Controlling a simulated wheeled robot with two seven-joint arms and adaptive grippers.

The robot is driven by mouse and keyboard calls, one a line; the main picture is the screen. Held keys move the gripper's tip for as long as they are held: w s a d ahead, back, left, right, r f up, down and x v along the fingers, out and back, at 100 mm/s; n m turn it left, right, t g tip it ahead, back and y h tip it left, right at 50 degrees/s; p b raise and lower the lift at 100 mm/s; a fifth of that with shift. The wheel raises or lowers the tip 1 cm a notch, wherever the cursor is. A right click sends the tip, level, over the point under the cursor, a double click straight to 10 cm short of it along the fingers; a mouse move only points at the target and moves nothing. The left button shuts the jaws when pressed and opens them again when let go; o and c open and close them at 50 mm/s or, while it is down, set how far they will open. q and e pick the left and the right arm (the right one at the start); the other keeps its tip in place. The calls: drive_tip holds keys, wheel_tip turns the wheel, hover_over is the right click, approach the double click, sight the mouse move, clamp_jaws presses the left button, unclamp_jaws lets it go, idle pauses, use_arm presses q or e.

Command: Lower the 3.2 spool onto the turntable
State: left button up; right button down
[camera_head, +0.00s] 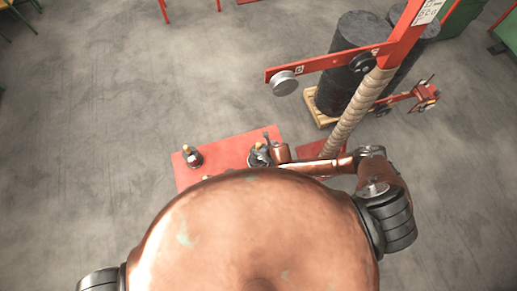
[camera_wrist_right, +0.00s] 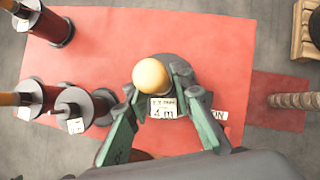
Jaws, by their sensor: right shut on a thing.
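In the wrist view my right gripper (camera_wrist_right: 158,88) has its green fingers around a spool with a round wooden knob (camera_wrist_right: 151,76) and a white label. The label's print is too blurred to read fully. A dark grey disc (camera_wrist_right: 175,62) shows beneath the knob; I cannot tell whether it is the spool's flange or the turntable, nor whether the spool touches anything below. In the head view my right gripper (camera_head: 260,156) is small, at the red tabletop's right side, with the knob showing at it. My left gripper is not in view.
Several other labelled spools (camera_wrist_right: 52,28) stand on the left of the red tabletop (camera_wrist_right: 105,38). One also shows in the head view (camera_head: 192,156). A rope-wrapped post (camera_head: 352,115) with a red arm (camera_head: 325,66) rises to the right. Dark drums (camera_head: 345,55) stand on a pallet behind.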

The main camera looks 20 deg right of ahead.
drive_tip(key=shift+f, duration=0.2)
idle(0.3)
drive_tip(key=shift+f+b, duration=0.45)
drive_tip(key=shift+f, duration=0.1)
idle(0.4)
drive_tip(key=c, duration=1.6)
unclamp_jaws()
drive_tip(key=v, duration=1.2)
